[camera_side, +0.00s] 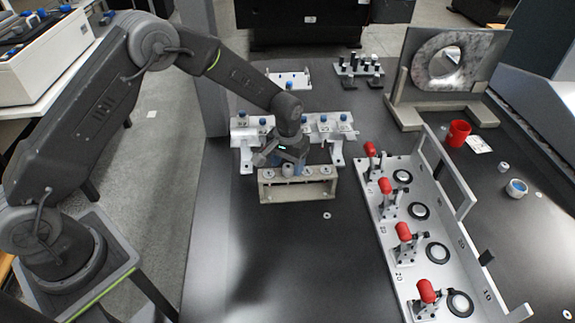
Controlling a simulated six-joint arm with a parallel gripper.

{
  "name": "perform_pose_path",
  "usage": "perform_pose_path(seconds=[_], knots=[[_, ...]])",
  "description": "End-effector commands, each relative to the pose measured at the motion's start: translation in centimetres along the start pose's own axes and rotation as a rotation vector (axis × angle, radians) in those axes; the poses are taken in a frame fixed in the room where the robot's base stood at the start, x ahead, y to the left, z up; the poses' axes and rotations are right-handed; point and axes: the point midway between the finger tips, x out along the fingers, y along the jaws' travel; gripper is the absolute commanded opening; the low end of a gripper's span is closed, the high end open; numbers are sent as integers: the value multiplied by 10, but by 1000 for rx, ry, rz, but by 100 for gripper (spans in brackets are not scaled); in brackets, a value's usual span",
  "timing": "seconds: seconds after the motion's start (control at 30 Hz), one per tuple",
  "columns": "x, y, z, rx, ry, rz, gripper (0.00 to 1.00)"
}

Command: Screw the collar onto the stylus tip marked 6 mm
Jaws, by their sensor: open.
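My gripper (287,158) is low over the left-middle part of a beige-grey stand (297,191), pointing down, open. Small grey cylindrical pieces (288,170) stand on the stand's top just under and beside the fingers; whether the fingers touch them cannot be told. Round pale pieces (326,171) sit on the stand's top to the right. Behind it a white rack (338,136) carries several blue-topped pieces, partly hidden by my arm. Its labels are too small to read surely, so I cannot tell which tip is marked 6 mm or which piece is the collar.
A long grey fixture (392,245) with several red-handled clamps stands at the right. A red cup (457,133) and a blue-and-white round container (516,188) lie beyond it. A small washer-like ring (327,215) lies in front of the stand. The front-left table is clear.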

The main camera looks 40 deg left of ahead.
Motion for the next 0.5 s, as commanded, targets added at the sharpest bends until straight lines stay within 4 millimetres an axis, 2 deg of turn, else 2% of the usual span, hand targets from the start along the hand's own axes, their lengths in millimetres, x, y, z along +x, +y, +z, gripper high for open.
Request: perform_pose_path(seconds=[0.3,0.5], knots=[[-68,0,-1,0,5,1,60],[-106,0,0,0,3,0,60]])
